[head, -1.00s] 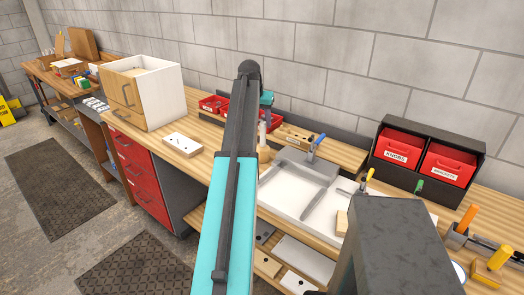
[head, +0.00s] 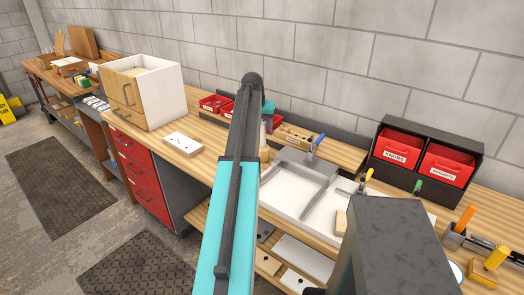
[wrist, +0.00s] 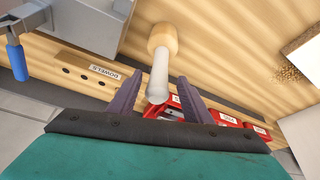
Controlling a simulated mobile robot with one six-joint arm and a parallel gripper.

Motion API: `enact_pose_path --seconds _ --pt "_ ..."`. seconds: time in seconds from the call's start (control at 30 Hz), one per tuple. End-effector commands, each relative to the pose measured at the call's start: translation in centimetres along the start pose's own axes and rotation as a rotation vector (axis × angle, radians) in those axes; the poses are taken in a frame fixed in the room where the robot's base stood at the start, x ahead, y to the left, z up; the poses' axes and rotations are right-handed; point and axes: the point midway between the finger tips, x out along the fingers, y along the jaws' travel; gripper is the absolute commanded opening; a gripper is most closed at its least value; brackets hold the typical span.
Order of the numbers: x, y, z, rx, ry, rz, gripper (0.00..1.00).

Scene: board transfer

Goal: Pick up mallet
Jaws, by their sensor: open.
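The mallet stands on its head, with a pale wooden head (wrist: 163,38) on the bench and a white handle (wrist: 158,78) pointing up toward the wrist camera. In the head view the mallet (head: 264,155) shows just right of my arm, partly hidden by it. My gripper (wrist: 159,82) is open, with one dark finger on each side of the handle's upper end. I see a gap on both sides of the handle. In the head view my arm hides most of the gripper.
A wooden block labelled DOWELS (wrist: 85,68) lies left of the mallet in the wrist view, near a blue-handled clamp (wrist: 15,58). Red bins (wrist: 225,118) sit close by the gripper. A white board with holes (head: 183,143) lies on the bench left of my arm.

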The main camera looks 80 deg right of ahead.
Motion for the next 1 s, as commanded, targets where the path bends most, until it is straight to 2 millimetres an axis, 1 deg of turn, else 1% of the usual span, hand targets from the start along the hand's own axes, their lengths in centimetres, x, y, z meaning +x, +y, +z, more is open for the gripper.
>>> enact_pose_path --seconds 0.23,0.4,0.53,1.0 --pt "2.4 0.1 0.0 0.0 -0.002 0.0 0.45" --pt "3.6 0.1 0.0 0.0 -0.001 0.0 0.45" --pt "3.9 0.1 0.1 0.0 0.0 0.0 0.45" --pt "3.9 0.1 0.1 -0.001 0.0 0.0 0.45"
